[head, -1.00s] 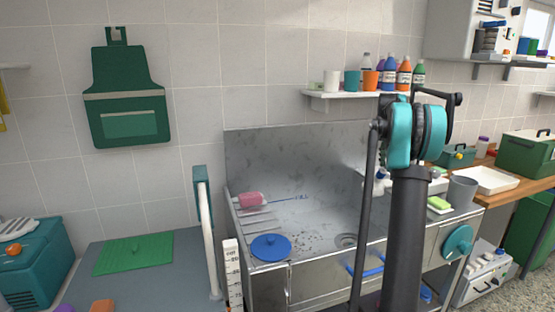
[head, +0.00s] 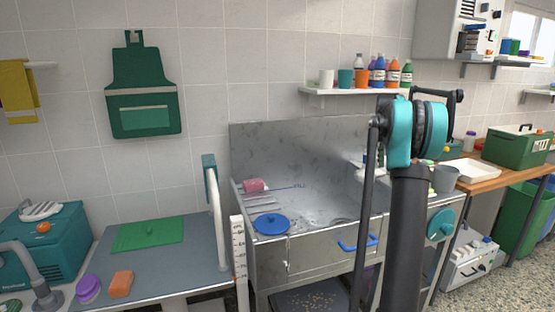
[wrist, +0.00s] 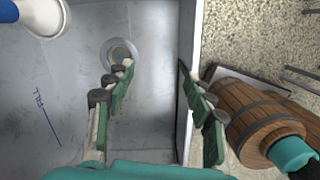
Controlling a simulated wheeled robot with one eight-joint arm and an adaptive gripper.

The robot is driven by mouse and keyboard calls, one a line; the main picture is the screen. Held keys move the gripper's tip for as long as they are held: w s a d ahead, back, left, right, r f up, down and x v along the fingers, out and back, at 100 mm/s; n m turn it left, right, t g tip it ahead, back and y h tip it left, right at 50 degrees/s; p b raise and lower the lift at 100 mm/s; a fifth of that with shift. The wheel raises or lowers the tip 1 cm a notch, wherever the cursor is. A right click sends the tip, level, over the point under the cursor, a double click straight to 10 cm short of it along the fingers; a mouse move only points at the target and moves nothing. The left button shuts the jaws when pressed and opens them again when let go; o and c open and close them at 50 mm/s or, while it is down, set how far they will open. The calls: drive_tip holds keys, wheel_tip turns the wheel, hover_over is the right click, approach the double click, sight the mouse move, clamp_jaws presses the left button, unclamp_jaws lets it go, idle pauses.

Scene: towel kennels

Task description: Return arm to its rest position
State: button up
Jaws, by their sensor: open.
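My gripper (wrist: 155,105) shows in the wrist view with its two green-padded fingers spread apart and nothing between them. It hangs over the front wall of the metal sink, with the drain (wrist: 122,52) beyond the left finger. In the head view my folded arm stands in front of the right part of the metal sink (head: 290,150); the gripper itself is not visible there.
A blue round lid (head: 271,224) and a pink item (head: 253,186) lie in the sink. A wooden barrel-like object (wrist: 255,115) is right of the gripper in the wrist view. A grey table (head: 190,260) stands left, a wooden counter (head: 485,183) right.

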drive_tip(key=s+a+f+m+t, duration=0.1)
drive_tip(key=s+a+f+m, duration=0.35)
drive_tip(key=s+a, duration=0.4)
drive_tip(key=s+a+f+m+t, duration=0.1)
drive_tip(key=s+a+f+m, duration=0.4)
drive_tip(key=s+a, duration=0.4)
drive_tip(key=s+a+f+m, duration=0.2)
drive_tip(key=s+f+m, duration=0.1)
drive_tip(key=s, duration=0.5)
drive_tip(key=s+a+f+m+t+y, duration=0.1)
drive_tip(key=s+a+f+m, duration=0.1)
drive_tip(key=s+f, duration=0.3)
drive_tip(key=s+a+f+m, duration=0.3)
drive_tip(key=s+f+m, duration=0.1)
drive_tip(key=s, duration=0.8)
drive_tip(key=shift+f+t, duration=0.4)
drive_tip(key=shift+w+a+m, duration=0.1)
drive_tip(key=shift+m, duration=0.15)
drive_tip(key=shift+c, duration=0.6)
